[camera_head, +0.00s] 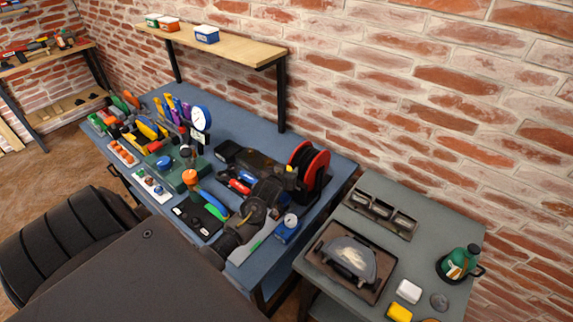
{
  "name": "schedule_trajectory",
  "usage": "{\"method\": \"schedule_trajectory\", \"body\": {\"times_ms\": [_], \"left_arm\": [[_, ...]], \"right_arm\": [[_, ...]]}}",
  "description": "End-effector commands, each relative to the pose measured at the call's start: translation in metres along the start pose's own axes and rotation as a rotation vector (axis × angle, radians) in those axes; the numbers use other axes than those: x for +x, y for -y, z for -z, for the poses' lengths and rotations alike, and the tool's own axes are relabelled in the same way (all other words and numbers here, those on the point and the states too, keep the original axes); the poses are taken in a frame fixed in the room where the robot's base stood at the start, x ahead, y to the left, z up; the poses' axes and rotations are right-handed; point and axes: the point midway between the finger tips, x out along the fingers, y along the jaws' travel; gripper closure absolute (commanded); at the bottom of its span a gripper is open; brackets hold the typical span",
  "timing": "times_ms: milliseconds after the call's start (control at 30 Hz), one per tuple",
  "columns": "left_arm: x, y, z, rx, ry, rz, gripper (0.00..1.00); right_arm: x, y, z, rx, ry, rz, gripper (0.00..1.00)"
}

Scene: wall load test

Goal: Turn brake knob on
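I cannot tell for certain which part is the brake knob. A green unit (172,172) on the blue workbench carries a blue round knob (165,162). An orange knob-like top (190,177) shows at the unit's front right edge. A round white dial gauge (201,118) stands upright behind the unit. My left gripper (262,198) appears as dark grey parts above the bench's right half, to the right of the green unit and apart from it. Its fingers blend with dark tools there, so its opening is unclear. My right gripper is not in view.
The blue workbench (240,127) is crowded with hand tools. A red-rimmed reel (308,168) stands at its right end.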

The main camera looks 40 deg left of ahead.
Motion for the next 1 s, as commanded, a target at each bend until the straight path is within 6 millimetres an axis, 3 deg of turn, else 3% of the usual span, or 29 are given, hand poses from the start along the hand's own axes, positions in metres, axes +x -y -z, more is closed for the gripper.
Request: {"method": "schedule_trajectory", "body": {"times_ms": [33,233,467,800,1000], "left_arm": [[-0.0001,0.0000,-0.0001,0.000,0.000,0.000,0.61],[-0.0002,-0.0001,-0.0003,0.000,0.001,0.000,0.86],[0.0005,0.0021,0.0012,0.035,0.000,-0.066,0.86],[0.0009,0.0012,0.0014,0.139,0.007,-0.324,0.86],[0.0000,0.0002,0.0003,0.149,0.009,-0.361,0.86]], "right_arm": [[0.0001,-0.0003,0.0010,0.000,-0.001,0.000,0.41],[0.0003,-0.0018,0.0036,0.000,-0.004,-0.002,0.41],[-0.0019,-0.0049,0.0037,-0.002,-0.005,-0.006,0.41],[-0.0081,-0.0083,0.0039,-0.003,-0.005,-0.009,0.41],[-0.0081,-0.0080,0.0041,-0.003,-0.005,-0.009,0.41]]}}
